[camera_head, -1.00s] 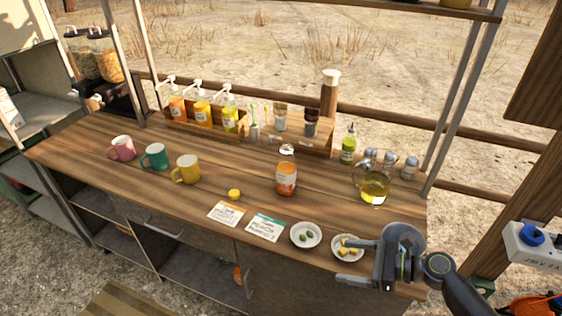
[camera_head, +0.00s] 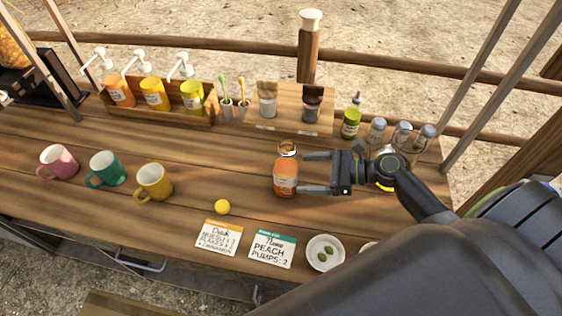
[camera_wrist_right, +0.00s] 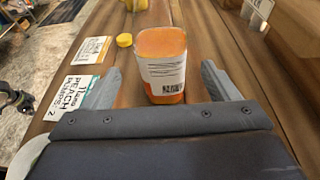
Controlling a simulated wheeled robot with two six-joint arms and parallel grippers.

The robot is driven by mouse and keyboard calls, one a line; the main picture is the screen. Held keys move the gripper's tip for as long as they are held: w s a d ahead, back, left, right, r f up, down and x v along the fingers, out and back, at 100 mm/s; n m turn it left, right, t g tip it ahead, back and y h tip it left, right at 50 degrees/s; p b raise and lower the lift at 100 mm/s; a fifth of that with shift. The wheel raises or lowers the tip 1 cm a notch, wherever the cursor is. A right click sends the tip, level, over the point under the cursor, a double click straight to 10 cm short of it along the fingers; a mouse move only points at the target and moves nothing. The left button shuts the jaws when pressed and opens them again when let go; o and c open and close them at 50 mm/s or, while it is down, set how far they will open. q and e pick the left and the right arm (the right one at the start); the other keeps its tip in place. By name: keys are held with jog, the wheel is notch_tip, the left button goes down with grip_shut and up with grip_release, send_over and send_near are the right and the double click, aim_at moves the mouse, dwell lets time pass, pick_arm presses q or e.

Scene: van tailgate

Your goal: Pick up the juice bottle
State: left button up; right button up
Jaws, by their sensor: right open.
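The juice bottle (camera_head: 286,178) stands upright on the wooden counter, with orange juice and a white label. Its open neck shows, and a yellow cap (camera_head: 222,207) lies on the counter to its left. My right gripper (camera_head: 306,172) is open, just right of the bottle and pointing at it. In the right wrist view the bottle (camera_wrist_right: 162,62) stands ahead, between the lines of the two spread fingers (camera_wrist_right: 160,85). I cannot tell whether the fingertips reach past its near side. My left gripper is not in view.
Pink, teal and yellow mugs (camera_head: 154,182) stand to the left. Two cards (camera_head: 272,249) and a small plate of olives (camera_head: 325,253) lie in front. A pump-bottle rack (camera_head: 165,118), a green bottle (camera_head: 351,117) and glass bottles (camera_head: 400,137) stand behind. My right arm hides the right front.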

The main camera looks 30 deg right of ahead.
aim_at(286, 172)
jog(key=shift+w+a, duration=0.25)
jog(key=shift+a, duration=0.15)
jog(key=shift+w+a+f, duration=0.1)
jog(key=shift+w+a, duration=0.05)
jog(key=shift+a, duration=0.1)
jog(key=p+x, duration=0.2)
jog(key=x, duration=0.3)
jog(key=shift+w+d, duration=0.1)
jog(key=shift+d, duration=0.1)
jog(key=shift+w+a+f, duration=0.15)
jog(key=shift+c, duration=1.4)
jog(key=c, duration=0.9)
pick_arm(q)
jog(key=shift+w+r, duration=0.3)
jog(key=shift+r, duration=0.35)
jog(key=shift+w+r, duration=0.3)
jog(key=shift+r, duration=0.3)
pick_arm(e)
jog(key=shift+c, duration=0.6)
